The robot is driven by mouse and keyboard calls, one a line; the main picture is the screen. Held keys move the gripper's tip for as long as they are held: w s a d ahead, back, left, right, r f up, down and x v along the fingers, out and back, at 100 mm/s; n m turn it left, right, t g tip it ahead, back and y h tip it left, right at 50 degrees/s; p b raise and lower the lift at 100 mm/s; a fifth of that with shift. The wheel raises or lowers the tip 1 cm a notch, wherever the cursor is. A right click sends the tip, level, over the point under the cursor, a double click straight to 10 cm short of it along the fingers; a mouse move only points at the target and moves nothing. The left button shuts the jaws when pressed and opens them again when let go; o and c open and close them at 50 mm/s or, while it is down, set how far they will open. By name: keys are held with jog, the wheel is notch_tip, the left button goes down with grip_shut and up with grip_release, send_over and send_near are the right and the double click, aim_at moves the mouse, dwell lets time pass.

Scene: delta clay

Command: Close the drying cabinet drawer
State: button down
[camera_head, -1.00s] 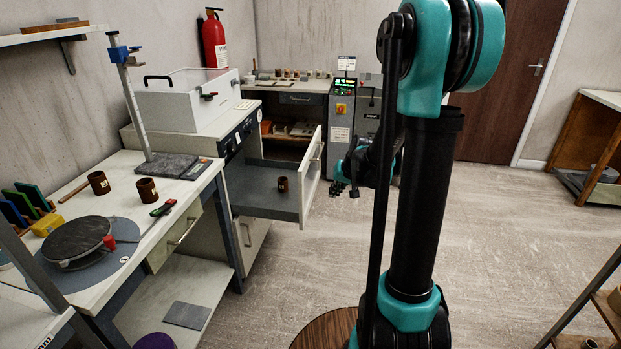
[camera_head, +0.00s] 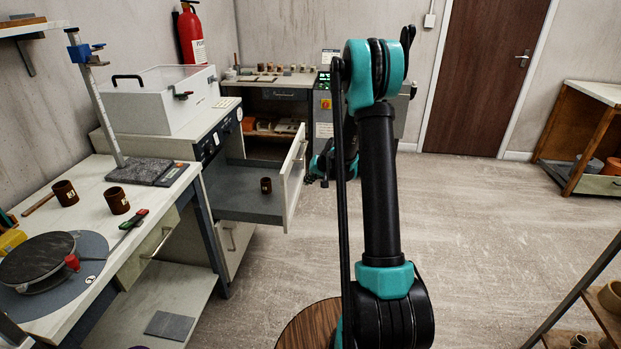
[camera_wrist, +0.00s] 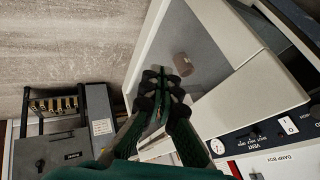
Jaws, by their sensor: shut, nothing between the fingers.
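The drying cabinet drawer (camera_head: 238,196) stands pulled out from the white cabinet (camera_head: 207,130), its pale front panel (camera_head: 293,182) facing right. A small brown cup (camera_head: 266,185) stands on the drawer's grey floor; it also shows in the wrist view (camera_wrist: 183,64). My gripper (camera_head: 316,174) is shut and empty, close to the outer side of the front panel. In the wrist view my gripper (camera_wrist: 163,76) overlaps the drawer's front edge (camera_wrist: 150,38); I cannot tell whether it touches. My arm hides part of the area behind the gripper.
A worktable (camera_head: 95,185) with a turntable (camera_head: 38,258) and two brown cups stands at the left. A grey control unit (camera_head: 324,112) stands behind my gripper. A wooden shelf (camera_head: 600,318) is at the lower right. The floor (camera_head: 480,230) between is clear.

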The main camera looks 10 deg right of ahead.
jog(key=w+a+f, duration=0.2)
jog(key=a, duration=0.1)
jog(key=w+a+f, duration=0.1)
jog(key=a, duration=0.1)
jog(key=shift+w+a+f, duration=0.15)
jog(key=shift+w+f, duration=0.1)
jog(key=shift+f, duration=0.05)
jog(key=shift+a, duration=0.1)
jog(key=w+a, duration=0.3)
jog(key=a, duration=0.7)
jog(key=w+a, duration=0.4)
jog(key=a, duration=0.7)
jog(key=w+a, duration=0.3)
jog(key=a, duration=0.8)
jog(key=shift+w, duration=0.25)
jog(key=shift+a, duration=0.15)
